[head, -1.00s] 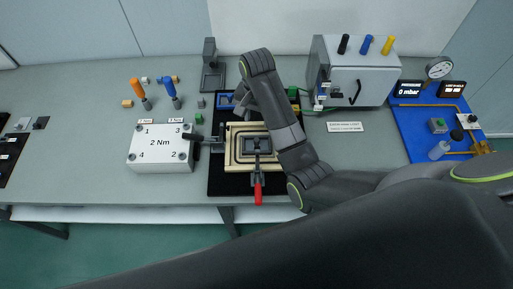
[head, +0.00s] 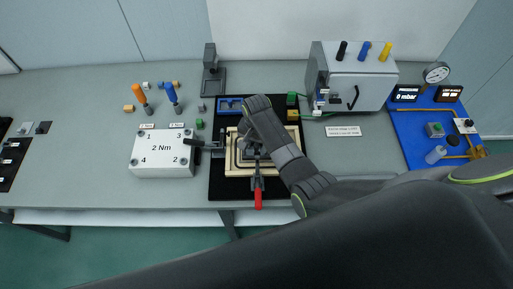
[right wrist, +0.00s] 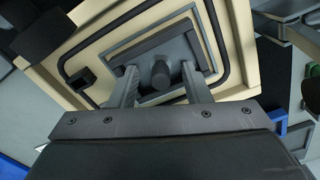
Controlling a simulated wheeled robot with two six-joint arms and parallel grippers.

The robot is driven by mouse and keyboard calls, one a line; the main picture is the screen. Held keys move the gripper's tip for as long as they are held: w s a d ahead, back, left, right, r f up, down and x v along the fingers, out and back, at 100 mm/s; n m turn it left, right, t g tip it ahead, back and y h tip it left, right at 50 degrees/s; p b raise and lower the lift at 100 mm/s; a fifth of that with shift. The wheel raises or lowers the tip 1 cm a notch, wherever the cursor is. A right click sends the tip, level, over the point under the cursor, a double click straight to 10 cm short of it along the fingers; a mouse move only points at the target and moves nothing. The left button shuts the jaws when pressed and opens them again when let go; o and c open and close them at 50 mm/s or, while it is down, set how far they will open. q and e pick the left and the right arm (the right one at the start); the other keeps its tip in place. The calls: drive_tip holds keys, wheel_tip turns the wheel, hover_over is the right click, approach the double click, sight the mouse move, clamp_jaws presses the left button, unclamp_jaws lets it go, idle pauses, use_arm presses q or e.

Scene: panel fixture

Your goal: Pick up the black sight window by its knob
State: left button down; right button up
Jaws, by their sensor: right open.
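The sight window (right wrist: 177,50) shows in the right wrist view as a dark grey plate in a rectangular opening of the cream panel (right wrist: 236,60). Its short round knob (right wrist: 160,74) stands up from the middle. My right gripper (right wrist: 160,76) is open, with one finger on each side of the knob and a gap to each. In the head view my right gripper (head: 246,146) is over the middle of the cream panel (head: 232,168) and hides most of the window. My left gripper is not in view.
A red-handled toggle clamp (head: 258,196) stands at the panel's front edge, and a dark clamp (head: 203,144) at its left. A white "2 Nm" block (head: 160,164) is to the left. A grey box (head: 352,85) and a blue gauge board (head: 410,128) are to the right.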

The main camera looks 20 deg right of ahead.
drive_tip(key=shift+f, duration=0.4)
clamp_jaws()
drive_tip(key=shift+r, duration=0.1)
